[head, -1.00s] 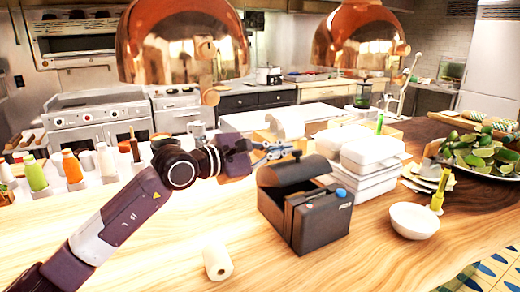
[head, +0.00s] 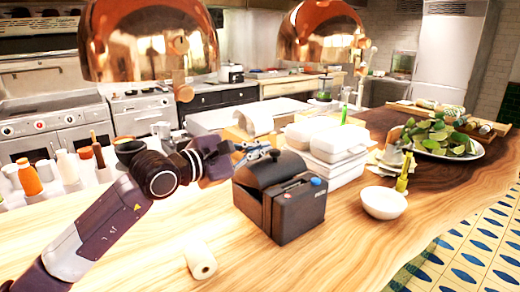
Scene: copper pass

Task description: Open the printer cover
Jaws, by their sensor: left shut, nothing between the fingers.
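The black printer (head: 298,212) stands on the wooden counter, with a blue button on its right front. Its rounded cover (head: 270,170) is tilted back toward the rear left, and a dark opening shows between cover and front body. My left gripper (head: 272,155) is shut and empty at the cover's upper rear edge. Its tips are partly hidden behind the cover, so I cannot tell whether they touch it. My right gripper is not in view.
A paper roll (head: 200,260) lies in front of the printer. White containers (head: 325,145) are stacked behind it. A white bowl (head: 384,202) stands to the right, and a platter of greens (head: 470,155) further back. Copper lamps (head: 148,40) hang above. The front counter is mostly clear.

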